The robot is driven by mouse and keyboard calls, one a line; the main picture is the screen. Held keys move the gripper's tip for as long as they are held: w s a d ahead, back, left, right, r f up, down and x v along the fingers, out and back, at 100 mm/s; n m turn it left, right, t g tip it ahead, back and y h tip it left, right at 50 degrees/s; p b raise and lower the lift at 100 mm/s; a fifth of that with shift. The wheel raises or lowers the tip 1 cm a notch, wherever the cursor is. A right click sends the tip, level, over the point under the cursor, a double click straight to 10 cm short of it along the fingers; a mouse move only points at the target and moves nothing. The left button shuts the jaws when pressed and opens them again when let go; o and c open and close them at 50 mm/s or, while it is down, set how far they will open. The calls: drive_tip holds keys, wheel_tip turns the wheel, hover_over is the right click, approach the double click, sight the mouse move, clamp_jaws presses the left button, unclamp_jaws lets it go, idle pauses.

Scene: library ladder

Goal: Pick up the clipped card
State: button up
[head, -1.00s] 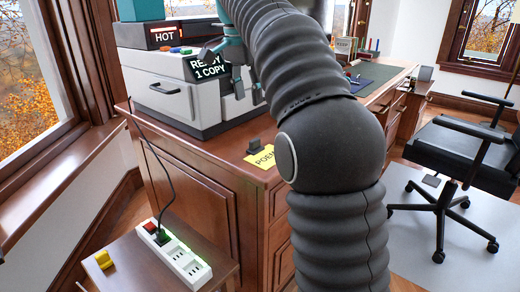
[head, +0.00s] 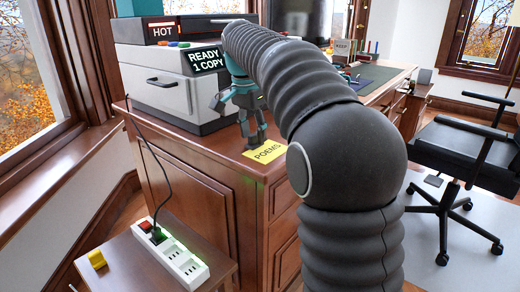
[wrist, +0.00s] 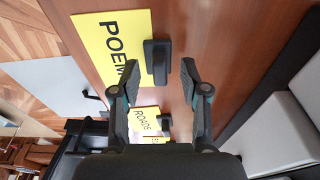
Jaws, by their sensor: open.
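The yellow card marked POEMS (head: 266,152) lies on the corner of the wooden desk in the head view. In the wrist view the card (wrist: 108,42) shows with a black clip (wrist: 157,62) on its right edge. My gripper (head: 252,142) points down at the desk corner, beside the card. In the wrist view my gripper (wrist: 160,78) is open and empty, with one fingertip on each side of the clip, close to it. My gripper hides most of the clip in the head view. Whether the fingers touch anything cannot be told.
A white copier (head: 170,85) reading READY 1 COPY stands close to the left. A second yellow card marked ROADS (wrist: 145,121), with a clip, lies farther along the desk. A power strip (head: 172,258) sits on a low table. A black chair (head: 455,150) stands at right.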

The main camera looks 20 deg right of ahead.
drive_tip(key=shift+f, duration=0.35)
drive_tip(key=shift+c, duration=0.3)
clamp_jaws()
drive_tip(key=shift+r, duration=0.1)
